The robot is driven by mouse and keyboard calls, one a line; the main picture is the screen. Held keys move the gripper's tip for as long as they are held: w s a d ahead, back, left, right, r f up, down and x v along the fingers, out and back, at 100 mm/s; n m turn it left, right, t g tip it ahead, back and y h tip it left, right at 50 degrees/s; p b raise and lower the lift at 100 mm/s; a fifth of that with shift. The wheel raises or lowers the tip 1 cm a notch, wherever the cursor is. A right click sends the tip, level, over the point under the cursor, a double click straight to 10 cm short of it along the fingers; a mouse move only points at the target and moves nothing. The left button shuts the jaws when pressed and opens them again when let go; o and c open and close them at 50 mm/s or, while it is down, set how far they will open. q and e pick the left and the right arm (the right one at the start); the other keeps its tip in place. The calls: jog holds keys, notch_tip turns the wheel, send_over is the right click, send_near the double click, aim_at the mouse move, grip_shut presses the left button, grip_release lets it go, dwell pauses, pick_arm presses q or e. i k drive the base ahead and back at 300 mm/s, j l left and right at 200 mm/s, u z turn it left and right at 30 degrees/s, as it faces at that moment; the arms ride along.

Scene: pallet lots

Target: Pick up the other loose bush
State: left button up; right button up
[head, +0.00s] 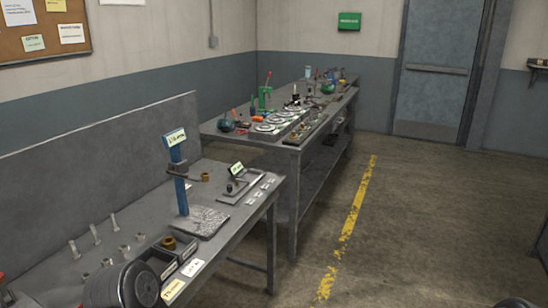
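A small brass-coloured bush (169,243) sits at the dark open bins on the near bench, lower left of the head view. A second brass-coloured piece (205,177), which looks like a bush, is at the small arm of the blue-post stand (178,178). I cannot tell whether it is loose or fixed there. Neither of my grippers can be made out. A large dark rounded shape covers the bench's front at bottom left, and another dark shape shows at the bottom right edge; no fingers are visible on either.
The near bench (140,215) carries several upright pale bolts (95,234), dark bins (180,254), labels and a grey plate with a black knob (238,187). A second bench (290,141) behind is crowded with tools. Floor right of the yellow line (352,215) is clear.

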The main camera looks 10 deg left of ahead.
aim_at(204, 176)
jog(key=i+l+z, duration=0.3)
jog(key=i, duration=0.75)
jog(key=i+z, duration=0.25)
jog(key=i, duration=0.75)
jog(key=i+l+u, duration=0.1)
jog(key=i+u, duration=0.25)
jog(key=i, duration=0.2)
jog(key=i+l+u, duration=0.25)
jog(key=i+u, duration=0.15)
jog(key=i+l+u, duration=0.35)
jog(key=i, duration=0.2)
jog(key=i+l+u, duration=0.6)
jog(key=l+u, duration=0.15)
jog(key=i+l+u, duration=0.1)
jog(key=l+u, duration=0.2)
jog(key=l, duration=0.15)
jog(key=i+l+u, duration=0.1)
jog(key=l+u, duration=0.15)
jog(key=l, duration=0.1)
